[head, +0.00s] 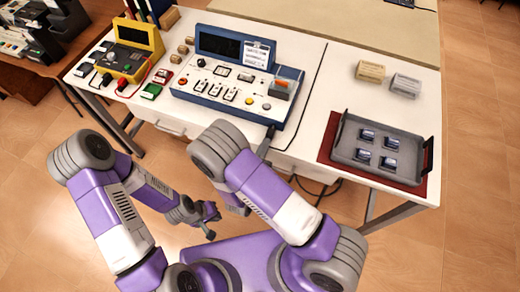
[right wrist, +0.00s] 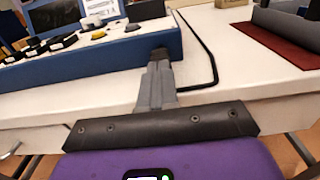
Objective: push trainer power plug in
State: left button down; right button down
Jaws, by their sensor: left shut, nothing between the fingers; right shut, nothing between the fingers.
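The trainer (head: 232,85) is a blue console with a dark screen and several knobs, on the white bench. Its blue side (right wrist: 90,62) fills the upper left of the right wrist view. My right gripper (right wrist: 159,68) is shut, its fingertips close to the trainer's right front corner; in the head view it (head: 267,139) shows there too. A small dark piece (right wrist: 160,53) lies between the fingertips and the blue side; it looks like the power plug. I cannot tell whether it is fully seated. My left gripper (head: 208,219) is shut and empty, low in front of the bench.
A black cord (right wrist: 209,62) bends across the bench right of my right gripper. A grey tray (head: 349,153) with several small modules sits on a red mat (head: 324,149) at the right. A yellow instrument (head: 132,48) with leads stands left of the trainer. Two small blocks (head: 370,71) (head: 405,84) lie behind the tray.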

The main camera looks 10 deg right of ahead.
jog(key=shift+w+d, duration=0.2)
jog(key=shift+w, duration=0.05)
